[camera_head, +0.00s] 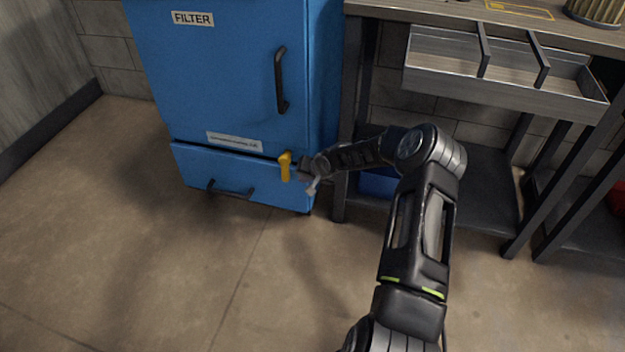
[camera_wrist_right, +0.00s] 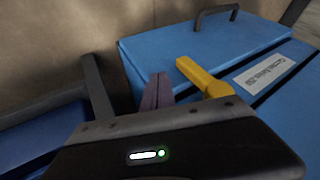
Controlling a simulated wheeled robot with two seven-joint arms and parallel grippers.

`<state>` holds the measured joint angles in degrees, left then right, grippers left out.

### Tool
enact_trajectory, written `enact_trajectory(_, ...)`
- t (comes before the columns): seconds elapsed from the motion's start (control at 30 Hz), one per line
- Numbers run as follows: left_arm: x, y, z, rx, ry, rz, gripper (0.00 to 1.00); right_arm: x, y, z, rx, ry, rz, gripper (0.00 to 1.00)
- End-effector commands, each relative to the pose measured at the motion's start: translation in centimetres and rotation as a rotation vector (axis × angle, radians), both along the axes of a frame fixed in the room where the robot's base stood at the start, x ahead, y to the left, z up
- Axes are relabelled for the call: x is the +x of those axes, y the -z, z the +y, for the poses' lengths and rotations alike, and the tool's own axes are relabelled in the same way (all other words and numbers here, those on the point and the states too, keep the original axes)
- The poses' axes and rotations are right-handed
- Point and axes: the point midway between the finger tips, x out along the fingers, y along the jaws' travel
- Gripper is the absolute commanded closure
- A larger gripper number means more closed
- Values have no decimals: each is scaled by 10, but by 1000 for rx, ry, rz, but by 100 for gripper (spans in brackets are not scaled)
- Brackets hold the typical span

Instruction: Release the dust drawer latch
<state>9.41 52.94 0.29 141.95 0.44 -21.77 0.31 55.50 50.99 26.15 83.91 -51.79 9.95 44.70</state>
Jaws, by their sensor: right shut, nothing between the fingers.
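The yellow dust drawer latch (camera_head: 285,167) sits at the right of the seam between the blue cabinet's upper door and its low drawer (camera_head: 232,185). Its lever hangs down over the drawer's top edge. My right gripper (camera_head: 312,186) is shut and empty, just right of the latch. In the right wrist view, the closed fingertips (camera_wrist_right: 160,84) are beside the yellow latch (camera_wrist_right: 204,77), with a small gap visible in the picture. The drawer front (camera_wrist_right: 195,55) appears behind them. The drawer looks closed. My left gripper is out of view.
The blue filter cabinet door (camera_head: 235,70) has a black handle (camera_head: 281,80). A workbench with an open divided tray (camera_head: 500,92) stands to the right, its leg (camera_head: 345,175) near my right gripper. A blue bin (camera_head: 376,185) is under it. Floor before the drawer is clear.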

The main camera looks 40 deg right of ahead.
Motion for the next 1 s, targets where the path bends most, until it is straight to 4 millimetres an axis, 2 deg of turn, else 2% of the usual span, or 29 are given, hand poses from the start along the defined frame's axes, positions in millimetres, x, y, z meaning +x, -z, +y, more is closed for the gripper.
enact_trajectory(0.03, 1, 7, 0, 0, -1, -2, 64, 10, -1, 6, -4, -6, -6, 100)
enact_trajectory(0.1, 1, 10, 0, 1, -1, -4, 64, 16, -1, 11, -3, -4, -6, 100)
enact_trajectory(0.3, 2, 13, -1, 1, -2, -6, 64, 25, -3, 17, -3, -2, -5, 100)
enact_trajectory(0.7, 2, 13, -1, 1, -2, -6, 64, 25, -3, 18, -2, -2, -4, 100)
enact_trajectory(1.0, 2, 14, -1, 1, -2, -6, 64, 26, -2, 26, -3, -3, -4, 100)
